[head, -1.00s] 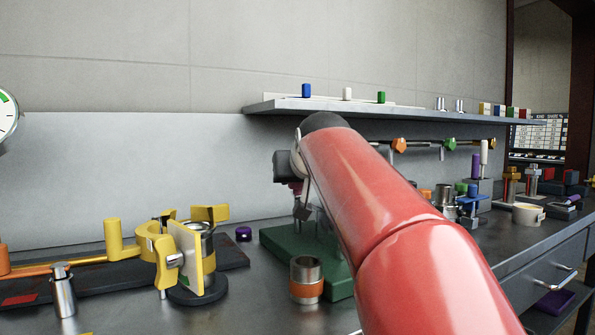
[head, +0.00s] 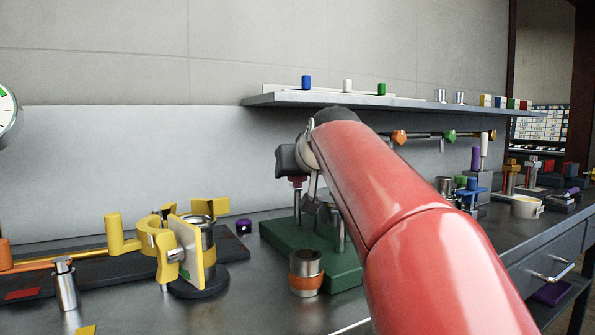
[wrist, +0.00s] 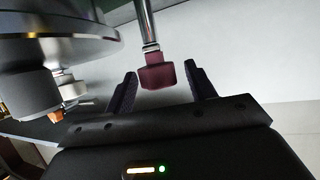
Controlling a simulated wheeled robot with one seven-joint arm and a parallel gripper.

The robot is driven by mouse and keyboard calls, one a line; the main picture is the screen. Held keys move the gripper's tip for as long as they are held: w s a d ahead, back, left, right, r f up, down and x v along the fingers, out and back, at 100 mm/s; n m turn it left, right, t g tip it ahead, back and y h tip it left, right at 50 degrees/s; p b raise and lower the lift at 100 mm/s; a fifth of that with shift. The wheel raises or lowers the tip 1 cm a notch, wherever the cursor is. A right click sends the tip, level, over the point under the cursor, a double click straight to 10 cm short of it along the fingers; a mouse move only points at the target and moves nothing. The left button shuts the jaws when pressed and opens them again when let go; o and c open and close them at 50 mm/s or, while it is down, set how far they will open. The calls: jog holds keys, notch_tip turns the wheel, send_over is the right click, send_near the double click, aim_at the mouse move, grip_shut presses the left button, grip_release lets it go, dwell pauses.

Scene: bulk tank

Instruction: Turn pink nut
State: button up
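The pink nut (wrist: 159,73) looks dark maroon in the wrist view and sits at the end of a metal rod. It lies between the two fingers of my gripper (wrist: 160,72), with visible gaps on both sides. The fingers are open and nothing is held. In the head view, a small dark pink piece, seemingly the nut (head: 297,182), shows just below my dark gripper body (head: 287,160). My red arm hides much of the area to the right, and the fingertips are not clear there.
A green base (head: 345,275) with metal posts stands below my gripper. A metal cup with an orange band (head: 306,272) stands before it. A yellow clamp fixture (head: 188,255) is at left. A shelf (head: 400,104) runs along the wall above.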

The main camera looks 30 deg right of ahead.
jog(key=v, duration=0.8)
jog(key=shift+w+f, duration=0.15)
